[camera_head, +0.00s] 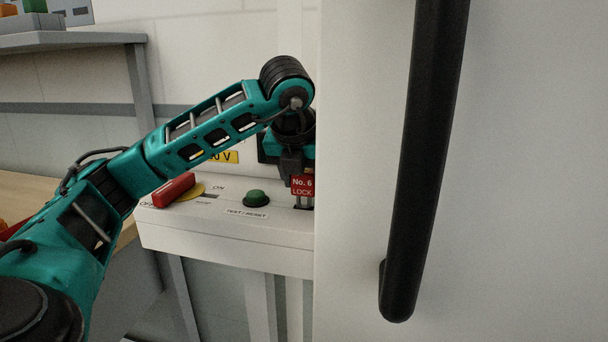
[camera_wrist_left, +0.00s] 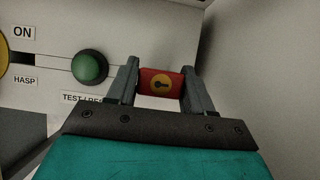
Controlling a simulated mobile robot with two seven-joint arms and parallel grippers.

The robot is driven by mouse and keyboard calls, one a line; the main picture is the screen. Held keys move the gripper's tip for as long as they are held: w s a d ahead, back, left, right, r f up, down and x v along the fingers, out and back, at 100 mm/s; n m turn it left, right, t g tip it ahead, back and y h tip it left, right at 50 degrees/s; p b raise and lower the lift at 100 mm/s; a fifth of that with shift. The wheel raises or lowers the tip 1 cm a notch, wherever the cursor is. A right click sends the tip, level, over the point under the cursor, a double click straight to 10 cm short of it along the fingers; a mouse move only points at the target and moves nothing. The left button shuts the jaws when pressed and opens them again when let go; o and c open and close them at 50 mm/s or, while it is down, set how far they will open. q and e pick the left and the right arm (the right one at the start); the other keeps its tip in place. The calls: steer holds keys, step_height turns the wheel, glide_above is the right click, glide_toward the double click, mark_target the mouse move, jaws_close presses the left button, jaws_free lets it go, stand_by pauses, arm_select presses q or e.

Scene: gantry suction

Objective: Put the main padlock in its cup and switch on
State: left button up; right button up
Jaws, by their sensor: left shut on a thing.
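The red switch handle (camera_head: 174,190) on a yellow disc (camera_head: 193,191) points toward OFF. No cup is visible. My right gripper is not in view.
A green TEST/RESET button (camera_head: 256,198) stands on the switch box (camera_head: 230,233), left of the padlock. A large white door (camera_head: 530,170) with a long black handle (camera_head: 424,160) fills the right side, close beside my left gripper. A grey shelf (camera_head: 70,40) is at upper left.

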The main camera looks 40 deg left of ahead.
arm_select(q)
steer(key=shift+f+b, duration=1)
steer(key=shift+f, duration=0.3)
steer(key=o, duration=1.2)
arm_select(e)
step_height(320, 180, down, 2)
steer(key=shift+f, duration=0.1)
arm_select(q)
steer(key=shift+v, duration=0.75)
steer(key=p+v, duration=0.5)
steer(key=v, duration=0.6)
steer(key=shift+r, duration=0.25)
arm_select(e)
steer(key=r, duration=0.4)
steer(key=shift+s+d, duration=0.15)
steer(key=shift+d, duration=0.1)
arm_select(q)
steer(key=shift+s, duration=0.1)
steer(key=shift+c, duration=0.3)
